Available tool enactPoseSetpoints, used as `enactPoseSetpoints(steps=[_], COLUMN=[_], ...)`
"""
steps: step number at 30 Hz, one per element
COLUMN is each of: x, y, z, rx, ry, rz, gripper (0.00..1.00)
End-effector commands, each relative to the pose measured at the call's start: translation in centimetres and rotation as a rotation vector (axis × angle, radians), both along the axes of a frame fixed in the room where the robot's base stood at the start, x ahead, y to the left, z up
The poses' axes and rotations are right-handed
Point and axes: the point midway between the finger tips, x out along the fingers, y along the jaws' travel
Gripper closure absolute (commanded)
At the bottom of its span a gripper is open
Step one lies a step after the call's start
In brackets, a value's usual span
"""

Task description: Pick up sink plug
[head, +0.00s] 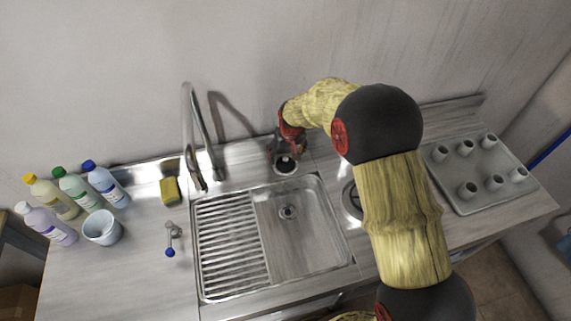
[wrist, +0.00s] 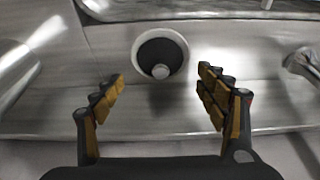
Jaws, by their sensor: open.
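The sink plug (wrist: 160,57) shows in the wrist view as a dark disc with a pale rim and a small grey knob in its middle. It lies on the steel counter, ahead of and between my fingertips. My gripper (wrist: 157,88) is open and empty, one finger on each side, apart from the plug. In the head view the plug (head: 286,165) lies on the counter behind the sink basin, just below my gripper (head: 287,155), which partly covers it.
The sink (head: 318,255) with its ribbed drainer (head: 232,250) is in front. A tall tap (head: 190,130) and a yellow sponge (head: 170,190) stand left. Several bottles (head: 75,190) and a white bucket (head: 102,228) are far left. A tray with cups (head: 480,205) is right. The wall is close behind.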

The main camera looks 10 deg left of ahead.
Motion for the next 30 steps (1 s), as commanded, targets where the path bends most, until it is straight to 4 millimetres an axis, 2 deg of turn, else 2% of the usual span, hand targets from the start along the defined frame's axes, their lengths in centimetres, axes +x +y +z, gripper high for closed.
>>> enactPoseSetpoints(steps=[6, 9, 17, 30], x=[0.5, 0.8, 0.9, 0.8], y=[0.4, 0.5, 0.6, 0.5], z=[-3.3, -4.2, -4.3, -4.3], rx=[-0.001, -0.001, 0.000, 0.000], ry=[0.002, 0.002, 0.000, 0.000], rz=[0.000, 0.000, 0.000, 0.000], gripper=[0.27, 0.27, 0.28, 0.53])
